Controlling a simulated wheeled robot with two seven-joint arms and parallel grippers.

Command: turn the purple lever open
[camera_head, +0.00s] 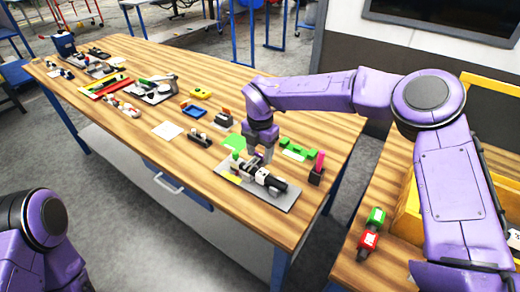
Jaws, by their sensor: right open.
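My right gripper (261,156) points down over the near right part of the wooden table (150,80). It is open, close above a black and white fixture (262,179) on a grey plate (285,200). I cannot tell whether the fingers touch the fixture. A magenta upright piece (319,161) on a dark block (316,176) stands just right of the fixture. No lever clearly purple shows apart from my arm; I cannot tell whether this magenta piece is the lever or whether one is hidden by the gripper. My left gripper is out of view; only part of that arm shows at lower left.
A green part (298,146) lies behind the fixture, and a black part (200,139) lies to its left. More small devices fill the table's far left. A second table at right holds a yellow crate (408,212) and a red and green piece (371,231).

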